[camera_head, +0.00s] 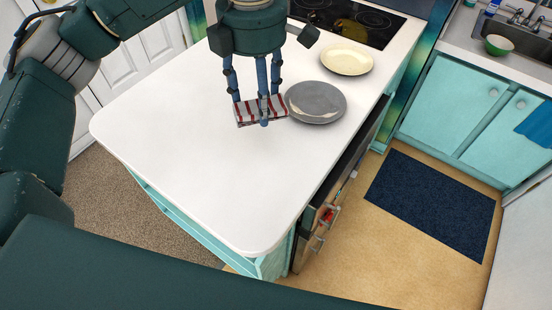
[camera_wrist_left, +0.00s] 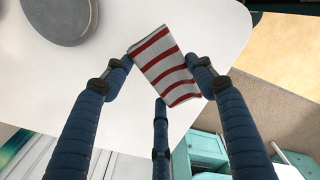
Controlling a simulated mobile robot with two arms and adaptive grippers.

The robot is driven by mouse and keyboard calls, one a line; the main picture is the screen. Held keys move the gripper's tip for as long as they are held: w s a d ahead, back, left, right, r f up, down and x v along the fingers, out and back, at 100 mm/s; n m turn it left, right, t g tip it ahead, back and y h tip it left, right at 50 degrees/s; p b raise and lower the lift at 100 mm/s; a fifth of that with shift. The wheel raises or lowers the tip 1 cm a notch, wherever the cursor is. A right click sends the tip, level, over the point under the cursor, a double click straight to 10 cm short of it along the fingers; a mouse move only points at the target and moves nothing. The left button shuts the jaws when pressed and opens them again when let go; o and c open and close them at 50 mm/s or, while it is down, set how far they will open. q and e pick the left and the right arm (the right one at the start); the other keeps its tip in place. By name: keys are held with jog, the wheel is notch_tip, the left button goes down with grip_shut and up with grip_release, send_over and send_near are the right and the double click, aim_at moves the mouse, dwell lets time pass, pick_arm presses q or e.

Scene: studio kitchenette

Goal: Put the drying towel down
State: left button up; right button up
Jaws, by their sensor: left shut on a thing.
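The drying towel (camera_head: 250,112), folded, white with red stripes, is at the fingertips of my left gripper (camera_head: 258,108), over the white countertop (camera_head: 190,165). In the left wrist view the towel (camera_wrist_left: 165,62) sits between the blue fingers of the left gripper (camera_wrist_left: 163,82), which are shut on it. I cannot tell whether the towel touches the countertop. My right gripper is not in view.
A grey plate (camera_head: 318,103) lies just right of the towel. A cream plate (camera_head: 347,60) and a black cooktop (camera_head: 350,20) are farther back. The front and left of the countertop are clear. A drawer (camera_head: 325,210) on the right side seems pulled out.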

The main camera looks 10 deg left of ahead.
pick_arm(q)
jog(key=n, duration=0.1)
jog(key=w+d+r+n, duration=0.1)
jog(key=n, duration=0.2)
jog(key=shift+w+d+r+n, duration=0.2)
jog(key=shift+r+n, duration=0.1)
jog(key=shift+n, duration=0.1)
jog(key=n, duration=0.1)
jog(key=r+n, duration=0.1)
jog(key=shift+w+d+n+b, duration=0.15)
jog(key=shift+w+n+b, duration=0.1)
jog(key=shift+n+b, duration=0.1)
jog(key=shift+d+f, duration=0.1)
jog(key=p, duration=0.2)
send_over(272, 156)
jog(key=shift+n, duration=0.25)
notch_tip(272, 156, down, 14)
jog(key=shift+f, duration=0.25)
notch_tip(272, 156, down, 5)
jog(key=shift+f+p, duration=0.1)
jog(key=shift+p, duration=0.45)
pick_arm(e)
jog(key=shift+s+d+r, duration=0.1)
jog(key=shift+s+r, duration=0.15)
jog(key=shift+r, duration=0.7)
